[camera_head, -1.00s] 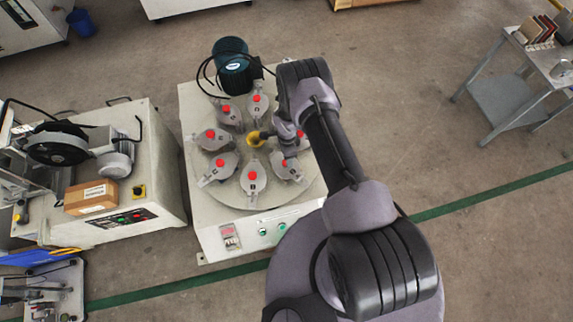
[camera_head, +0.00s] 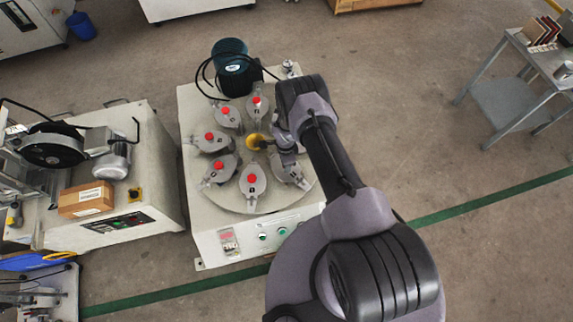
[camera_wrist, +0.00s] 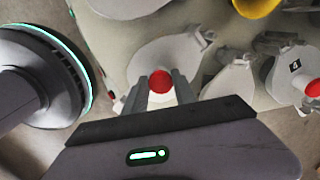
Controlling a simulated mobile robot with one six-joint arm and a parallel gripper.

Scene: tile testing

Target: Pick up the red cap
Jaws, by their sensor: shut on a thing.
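In the wrist view a round red cap (camera_wrist: 160,83) sits between the two fingers of my gripper (camera_wrist: 161,86), at the middle of a grey lidded pot (camera_wrist: 150,58). The fingers are shut on the cap's sides. The cap still appears to be at the lid; I cannot tell if it is lifted. In the head view my gripper (camera_head: 287,158) is over the right side of the round turntable, and it hides this cap. Other red caps show on pots there, such as the front one (camera_head: 251,178).
The pots ring a yellow hub (camera_head: 257,141) on a white machine (camera_head: 210,235). A dark green motor (camera_head: 232,66) with black cables stands at its back. Another machine with a cardboard box (camera_head: 86,199) is at left. A grey metal table (camera_head: 505,105) stands at far right.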

